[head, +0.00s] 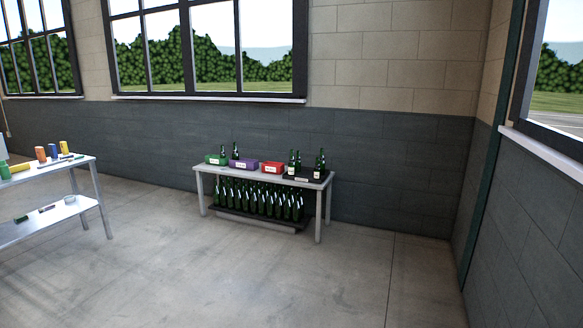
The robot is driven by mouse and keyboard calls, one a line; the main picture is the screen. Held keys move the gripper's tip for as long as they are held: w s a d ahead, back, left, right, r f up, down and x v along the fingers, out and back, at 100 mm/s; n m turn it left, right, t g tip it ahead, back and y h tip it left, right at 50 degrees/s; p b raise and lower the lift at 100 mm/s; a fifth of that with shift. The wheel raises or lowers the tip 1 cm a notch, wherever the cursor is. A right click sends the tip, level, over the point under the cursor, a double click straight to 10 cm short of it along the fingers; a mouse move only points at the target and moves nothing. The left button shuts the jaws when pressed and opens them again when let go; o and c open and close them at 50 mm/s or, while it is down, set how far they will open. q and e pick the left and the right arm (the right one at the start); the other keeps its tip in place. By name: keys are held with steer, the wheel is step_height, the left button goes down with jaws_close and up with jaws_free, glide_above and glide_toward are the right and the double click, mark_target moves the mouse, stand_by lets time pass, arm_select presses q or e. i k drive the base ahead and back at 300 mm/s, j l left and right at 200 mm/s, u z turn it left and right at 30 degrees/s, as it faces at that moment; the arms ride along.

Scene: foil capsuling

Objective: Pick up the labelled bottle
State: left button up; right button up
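Across the room, against the grey wall, stands a light-topped table (262,173). On its right end is a dark tray (302,178) with several dark green bottles. One bottle (292,168) near the tray's left shows a pale label. Another bottle (317,171) at the right also seems to have a pale label. One or two bottles (236,151) stand behind the boxes at the left. They are too small to tell more about their labels. Neither of my grippers is in the head view.
The table also bears a green box (216,160), a purple box (243,165) and a red box (272,168). Many bottles (258,201) fill its lower shelf. A second table (80,162) with coloured rolls stands at the left. The concrete floor (240,280) between is clear.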

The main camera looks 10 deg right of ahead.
mark_target(292, 165)
steer(key=i, duration=2.2)
steer(key=i+z, duration=0.1)
steer(key=i, duration=0.5)
steer(key=i+j+z, duration=0.1)
steer(key=i, duration=0.5)
steer(key=i+j, duration=0.2)
steer(key=i, duration=0.4)
steer(key=l+z, duration=0.05)
